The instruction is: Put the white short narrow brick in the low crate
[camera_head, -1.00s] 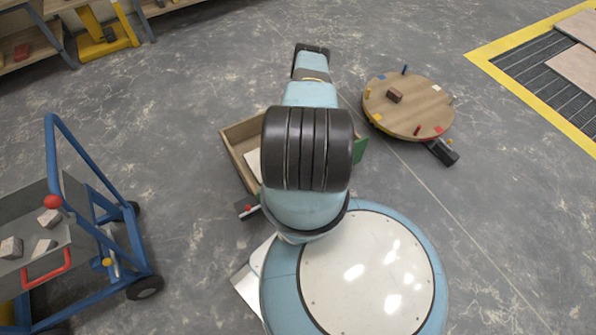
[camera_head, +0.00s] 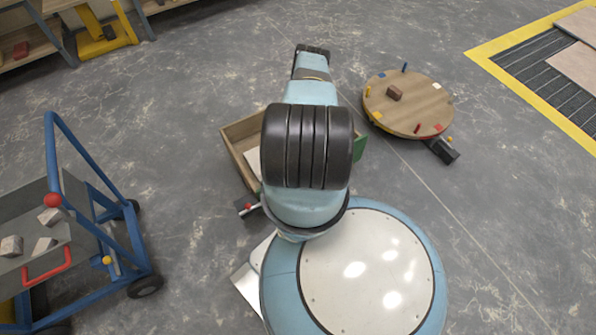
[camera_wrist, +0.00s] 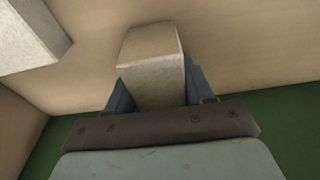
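The low crate (camera_head: 240,163) is a tan wooden box with a green end (camera_head: 360,149), partly hidden behind my arm in the head view. In the wrist view its tan inside (camera_wrist: 240,50) and a green surface (camera_wrist: 285,140) fill the background. My gripper (camera_wrist: 157,88) has its blue fingers on both sides of a pale, short narrow brick (camera_wrist: 152,50) and is shut on it. The brick shows over the crate's inside; whether it touches the floor cannot be told. My gripper is hidden in the head view.
A white block (camera_wrist: 28,38) lies in the crate, left of the held brick. A blue cart (camera_head: 95,225) with several pale bricks stands at left. Grey floor is open beyond the crate.

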